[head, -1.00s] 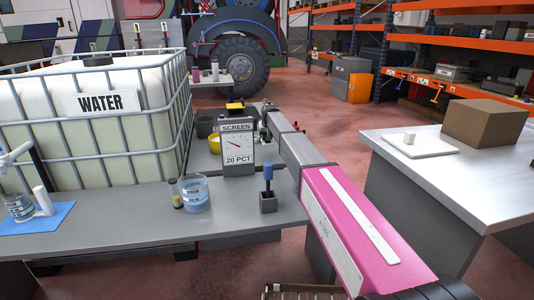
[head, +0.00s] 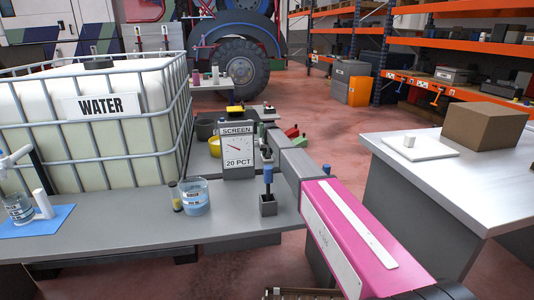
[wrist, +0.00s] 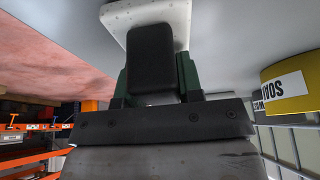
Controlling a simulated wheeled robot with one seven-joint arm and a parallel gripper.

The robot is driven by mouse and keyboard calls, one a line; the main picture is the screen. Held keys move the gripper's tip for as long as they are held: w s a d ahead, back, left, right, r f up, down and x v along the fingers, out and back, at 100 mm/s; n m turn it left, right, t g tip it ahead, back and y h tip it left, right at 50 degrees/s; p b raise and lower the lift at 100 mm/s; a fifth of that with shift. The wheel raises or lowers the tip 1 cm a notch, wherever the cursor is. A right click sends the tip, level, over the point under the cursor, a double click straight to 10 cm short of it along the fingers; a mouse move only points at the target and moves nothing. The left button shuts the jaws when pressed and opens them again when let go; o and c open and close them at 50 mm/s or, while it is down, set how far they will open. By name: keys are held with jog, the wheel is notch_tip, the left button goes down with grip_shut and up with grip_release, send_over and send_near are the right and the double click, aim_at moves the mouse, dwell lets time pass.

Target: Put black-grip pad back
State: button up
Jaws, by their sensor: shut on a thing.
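In the wrist view, the black grip (wrist: 152,55) of the pad is between the dark green fingers of my gripper (wrist: 153,75). My gripper is shut on it. The pale pad plate (wrist: 118,14), dotted along its edge, shows beyond the grip against a grey surface; I cannot tell whether it touches that surface. In the head view, my arm reaches out to the bench, and the pad and fingertips cannot be made out clearly behind the wrist.
A blue-topped tool (head: 268,175) stands in a grey holder on the grey bench (head: 110,228), near my arm. The SCREEN gauge (head: 238,150), a beaker (head: 195,196) and the WATER tank (head: 110,130) are to its left. A yellow container (wrist: 290,85) is close in the wrist view.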

jog(key=shift+f, duration=0.15)
jog(key=o, duration=0.9)
